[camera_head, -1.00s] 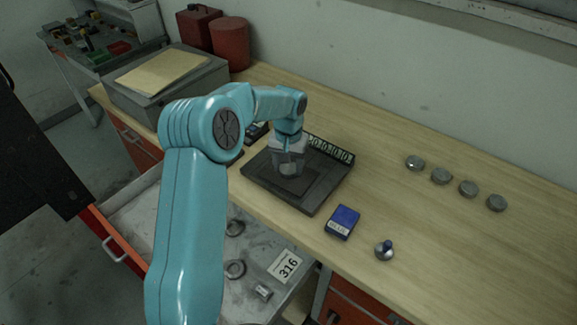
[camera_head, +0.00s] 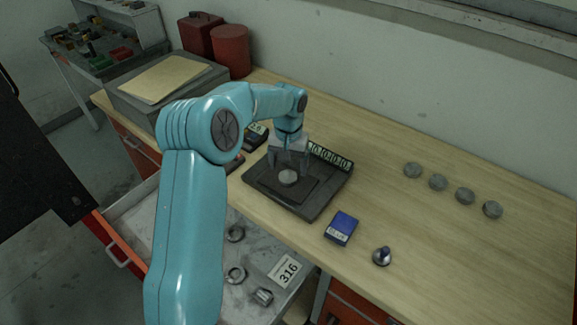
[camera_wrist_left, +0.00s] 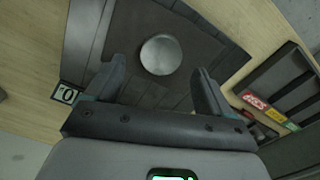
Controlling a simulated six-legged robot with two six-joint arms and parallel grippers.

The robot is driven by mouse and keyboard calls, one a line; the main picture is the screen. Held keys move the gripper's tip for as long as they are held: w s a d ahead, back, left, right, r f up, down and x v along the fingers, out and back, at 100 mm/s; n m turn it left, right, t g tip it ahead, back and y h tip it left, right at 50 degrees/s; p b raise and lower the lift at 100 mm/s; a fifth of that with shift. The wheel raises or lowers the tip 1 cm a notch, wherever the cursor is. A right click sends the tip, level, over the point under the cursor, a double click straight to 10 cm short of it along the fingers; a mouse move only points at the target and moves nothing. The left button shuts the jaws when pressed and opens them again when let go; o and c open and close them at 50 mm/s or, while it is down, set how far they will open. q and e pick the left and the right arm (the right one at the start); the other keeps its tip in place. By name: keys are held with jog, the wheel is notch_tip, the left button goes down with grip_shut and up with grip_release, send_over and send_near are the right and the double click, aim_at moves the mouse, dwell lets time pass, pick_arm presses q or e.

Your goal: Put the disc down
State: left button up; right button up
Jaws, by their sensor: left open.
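A grey metal disc (camera_head: 288,177) lies on the dark pad in the middle of a black tray (camera_head: 312,210). The tray sits on the wooden bench and has a numbered strip along its back edge. My left gripper (camera_head: 289,168) is open just above and behind the disc, with its fingers apart from it. In the left wrist view the disc (camera_wrist_left: 161,54) lies beyond and between the two open fingers (camera_wrist_left: 158,85), touching neither. My right gripper is not in view.
Several similar discs (camera_head: 438,182) stand in a row at the right of the bench. A blue box (camera_head: 341,227) and a small knobbed metal part (camera_head: 382,256) lie near the front edge. An open drawer (camera_head: 250,262) holds metal rings. The bench's right side is mostly clear.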

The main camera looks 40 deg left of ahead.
aim_at(288, 175)
pick_arm(q)
notch_tip(288, 175, up, 9)
jog(key=shift+s, duration=0.2)
jog(key=shift+w+f, duration=0.2)
jog(key=shift+s, duration=0.2)
